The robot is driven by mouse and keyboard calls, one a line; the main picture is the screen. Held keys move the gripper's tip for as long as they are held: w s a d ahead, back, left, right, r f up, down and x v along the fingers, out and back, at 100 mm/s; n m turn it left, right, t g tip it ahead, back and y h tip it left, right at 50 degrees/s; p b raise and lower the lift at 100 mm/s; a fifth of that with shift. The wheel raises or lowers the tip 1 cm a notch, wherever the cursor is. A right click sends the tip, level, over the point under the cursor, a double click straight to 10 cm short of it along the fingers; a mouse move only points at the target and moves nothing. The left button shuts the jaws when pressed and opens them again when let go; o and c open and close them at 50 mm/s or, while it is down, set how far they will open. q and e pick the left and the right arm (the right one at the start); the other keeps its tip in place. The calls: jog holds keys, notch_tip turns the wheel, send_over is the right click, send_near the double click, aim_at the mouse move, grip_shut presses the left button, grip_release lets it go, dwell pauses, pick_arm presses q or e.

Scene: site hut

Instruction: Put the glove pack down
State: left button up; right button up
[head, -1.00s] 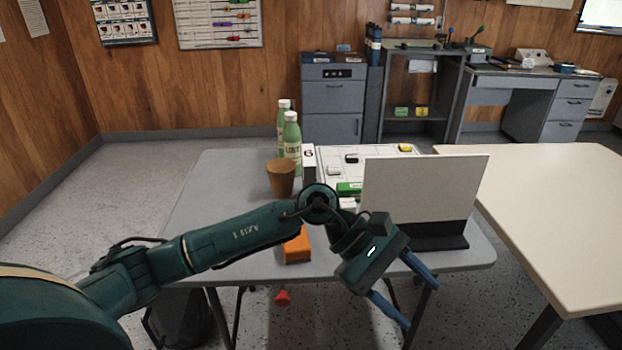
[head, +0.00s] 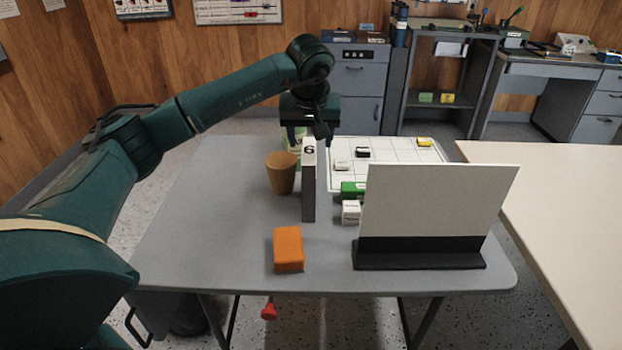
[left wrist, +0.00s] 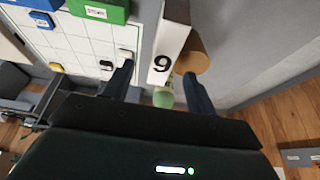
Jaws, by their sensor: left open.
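My left gripper (head: 308,128) is open at the far side of the grey table (head: 210,210), above the back end of an upright white slab with a digit on it (head: 309,190). In the left wrist view its fingers (left wrist: 156,88) are apart, with the slab's numbered end (left wrist: 162,65) and a pale green bottle top (left wrist: 163,97) showing between them; I see nothing gripped. No item is clearly marked as the glove pack. A green box (head: 352,189), a small white box (head: 351,212) and an orange block (head: 288,249) rest on the table. My right gripper is out of view.
A brown cup (head: 281,174) stands left of the slab. The green bottles are mostly hidden behind my gripper. A white gridded board (head: 400,172) holds several small blocks. A white panel on a black foot (head: 435,205) stands front right. The table's left side is clear.

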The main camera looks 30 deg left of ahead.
aim_at(310, 149)
pick_arm(q)
jog(key=shift+x, duration=1.25)
jog(key=shift+w+f, duration=0.1)
jog(key=shift+f, duration=0.45)
jog(key=x, duration=0.4)
jog(key=shift+a+f, duration=0.15)
jog(key=shift+f, duration=0.1)
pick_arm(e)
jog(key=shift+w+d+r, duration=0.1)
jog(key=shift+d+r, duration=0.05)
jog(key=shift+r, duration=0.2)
pick_arm(q)
jog(key=shift+f, duration=0.25)
jog(key=shift+c, duration=0.4)
jog(key=c, duration=1.1)
